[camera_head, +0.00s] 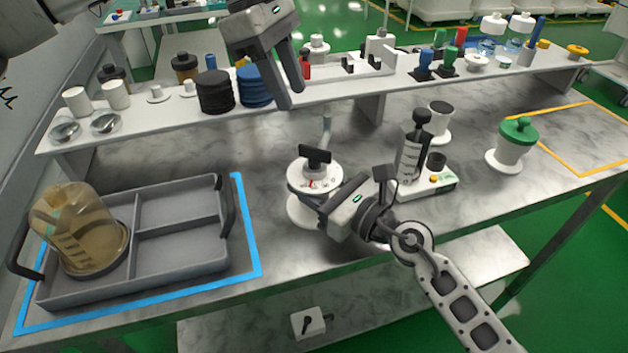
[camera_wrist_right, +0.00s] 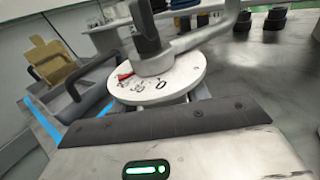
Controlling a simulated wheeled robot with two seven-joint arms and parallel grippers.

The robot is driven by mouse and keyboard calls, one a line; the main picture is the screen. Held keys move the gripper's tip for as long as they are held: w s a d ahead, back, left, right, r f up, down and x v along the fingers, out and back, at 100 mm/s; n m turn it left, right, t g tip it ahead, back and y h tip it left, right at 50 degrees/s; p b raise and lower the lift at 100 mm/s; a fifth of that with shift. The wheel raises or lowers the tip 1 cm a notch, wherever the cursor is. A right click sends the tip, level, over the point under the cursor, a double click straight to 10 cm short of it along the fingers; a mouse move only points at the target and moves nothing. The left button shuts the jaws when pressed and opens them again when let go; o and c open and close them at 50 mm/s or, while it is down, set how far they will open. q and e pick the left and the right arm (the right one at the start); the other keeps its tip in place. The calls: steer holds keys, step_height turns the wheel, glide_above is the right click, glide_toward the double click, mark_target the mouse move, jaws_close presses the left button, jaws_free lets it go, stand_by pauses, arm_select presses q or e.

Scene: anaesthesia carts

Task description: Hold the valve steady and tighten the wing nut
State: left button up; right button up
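The valve is a white round dial (camera_head: 302,185) with dark marks and a red pointer, on a white base. The dial (camera_wrist_right: 180,83) also shows in the right wrist view. The black wing nut (camera_head: 315,158) stands upright on top of the dial; it also shows in the right wrist view (camera_wrist_right: 145,28). My right gripper (camera_head: 328,208) is at the valve's right side, just below the dial; its fingertips are hidden, so its grip is unclear. My left gripper (camera_head: 290,100) points down, above and behind the wing nut and apart from it. Its finger gap is not clear.
A grey divided tray (camera_head: 180,255) with an amber jar (camera_head: 80,230) stands at left. A white device (camera_head: 430,183) holding a dark cylinder stands close right of my right gripper. A green-lidded jar (camera_head: 515,140) is farther right. A raised shelf (camera_head: 130,125) with several items runs behind.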

arm_select(q)
steer(key=o, duration=0.6)
steer(key=shift+o, duration=1)
steer(key=shift+s+n, duration=0.15)
steer(key=shift+n, duration=0.15)
steer(key=n+t+y, duration=0.2)
steer(key=n+t, duration=0.3)
steer(key=n, duration=1.1)
glide_toward(314, 148)
steer(key=shift+n, duration=0.3)
steer(key=x, duration=0.8)
steer(key=shift+f, duration=0.4)
steer(key=shift+c, duration=0.3)
steer(key=c, duration=0.9)
